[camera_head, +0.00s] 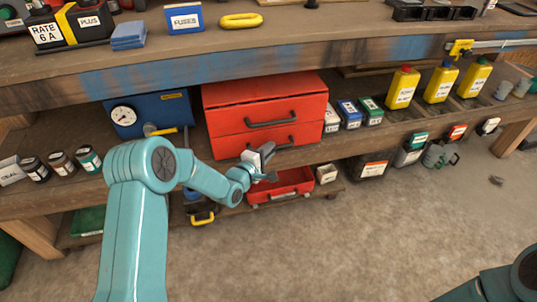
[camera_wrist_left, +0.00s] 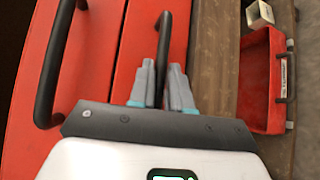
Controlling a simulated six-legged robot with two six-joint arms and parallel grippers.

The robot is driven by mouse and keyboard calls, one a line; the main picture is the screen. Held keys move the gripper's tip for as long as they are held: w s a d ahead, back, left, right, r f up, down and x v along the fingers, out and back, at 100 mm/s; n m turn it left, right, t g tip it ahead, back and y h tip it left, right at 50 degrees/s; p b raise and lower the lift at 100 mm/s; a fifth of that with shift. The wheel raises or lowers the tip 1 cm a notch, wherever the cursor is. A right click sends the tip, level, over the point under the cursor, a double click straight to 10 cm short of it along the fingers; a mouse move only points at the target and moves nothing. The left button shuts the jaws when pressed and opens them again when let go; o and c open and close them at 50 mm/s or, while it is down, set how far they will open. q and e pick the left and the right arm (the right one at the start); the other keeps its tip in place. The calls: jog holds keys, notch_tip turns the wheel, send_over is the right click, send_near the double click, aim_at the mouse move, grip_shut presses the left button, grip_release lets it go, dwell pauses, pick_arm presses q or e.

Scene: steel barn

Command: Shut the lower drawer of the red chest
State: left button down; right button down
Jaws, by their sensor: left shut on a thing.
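The red chest (camera_head: 265,92) stands on the shelf under the bench. Its lower drawer (camera_head: 228,148) lies just below the upper drawer (camera_head: 225,121), and its front looks about flush; I cannot tell if a small gap remains. My left gripper (camera_head: 267,153) is at the lower drawer's front, partly hiding its handle. In the left wrist view the picture is turned, and my left gripper (camera_wrist_left: 162,85) is shut on the dark lower handle (camera_wrist_left: 162,55). The upper drawer's handle (camera_wrist_left: 48,75) stands free at left. My right gripper is out of view.
An open red toolbox (camera_head: 293,184) sits below the chest, close under my left wrist. A blue gauge box (camera_head: 150,113) stands left of the chest, small boxes (camera_head: 349,114) right. The bench top (camera_head: 330,50) overhangs. The floor in front is clear.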

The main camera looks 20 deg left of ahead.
pick_arm(q)
jog(key=c, duration=1.5)
grip_release()
jog(key=shift+w+a+r, duration=0.15)
jog(key=shift+a+r, duration=0.05)
jog(key=o, duration=0.4)
jog(key=shift+w+f, duration=0.1)
jog(key=shift+f, duration=0.1)
jog(key=p+v, duration=0.4)
jog(key=v, duration=1.2)
jog(key=shift+s+d, duration=0.1)
jog(key=shift+s, duration=0.2)
